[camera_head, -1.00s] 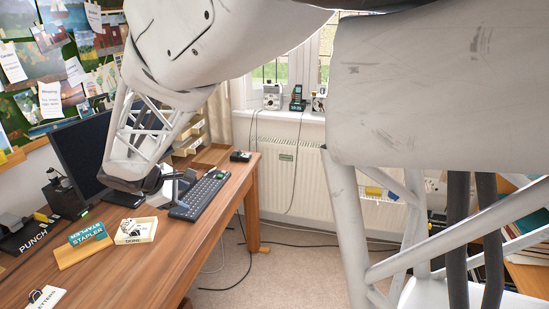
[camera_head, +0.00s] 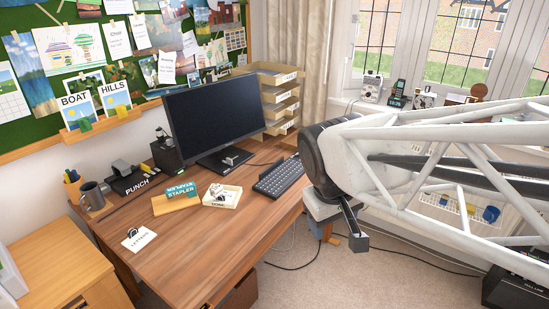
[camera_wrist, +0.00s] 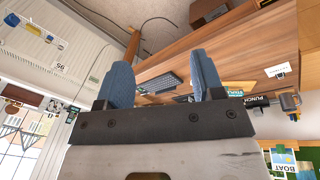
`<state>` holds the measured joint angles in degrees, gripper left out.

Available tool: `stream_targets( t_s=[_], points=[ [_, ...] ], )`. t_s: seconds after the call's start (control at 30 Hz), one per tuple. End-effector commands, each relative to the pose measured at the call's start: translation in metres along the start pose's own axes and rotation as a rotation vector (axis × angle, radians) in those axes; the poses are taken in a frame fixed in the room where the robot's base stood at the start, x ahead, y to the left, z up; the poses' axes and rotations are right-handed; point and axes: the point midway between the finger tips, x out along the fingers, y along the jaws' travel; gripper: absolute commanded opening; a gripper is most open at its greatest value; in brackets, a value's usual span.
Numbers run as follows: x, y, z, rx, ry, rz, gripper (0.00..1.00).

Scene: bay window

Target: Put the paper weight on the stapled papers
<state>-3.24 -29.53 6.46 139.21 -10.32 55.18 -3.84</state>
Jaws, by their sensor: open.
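My gripper (camera_head: 338,230) hangs beyond the desk's right edge, above the carpet. Its two blue fingers stand apart with nothing between them in the wrist view (camera_wrist: 162,82). A white paper marked LETTERS (camera_head: 139,239), with a dark clip-like item on it, lies at the desk's front left. A cream tray (camera_head: 232,204) marked DONE holds a small white and dark item (camera_head: 218,191). I cannot tell for sure which item is the paper weight or which papers are stapled.
The desk (camera_head: 200,250) has bare wood in front. A STAPLER sign (camera_head: 181,190) on a wooden stand, a PUNCH box (camera_head: 129,182), a mug (camera_head: 92,196), a monitor (camera_head: 215,115) and a keyboard (camera_head: 279,177) stand on it. Small items line the windowsill.

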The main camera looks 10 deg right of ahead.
Motion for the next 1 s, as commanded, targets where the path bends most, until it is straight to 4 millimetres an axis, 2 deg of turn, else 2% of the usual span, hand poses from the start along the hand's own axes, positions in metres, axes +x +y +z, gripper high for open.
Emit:
stream_targets(
  t_s=[0.1,0.33,0.5,1.0],
  points=[
    [-0.004,-0.004,0.026,0.101,0.033,-0.046,0.61],
    [-0.006,-0.013,0.054,0.226,0.071,-0.107,0.61],
    [-0.006,-0.015,0.059,0.252,0.078,-0.122,0.61],
    [-0.006,-0.015,0.059,0.251,0.078,-0.121,0.61]
  ],
)
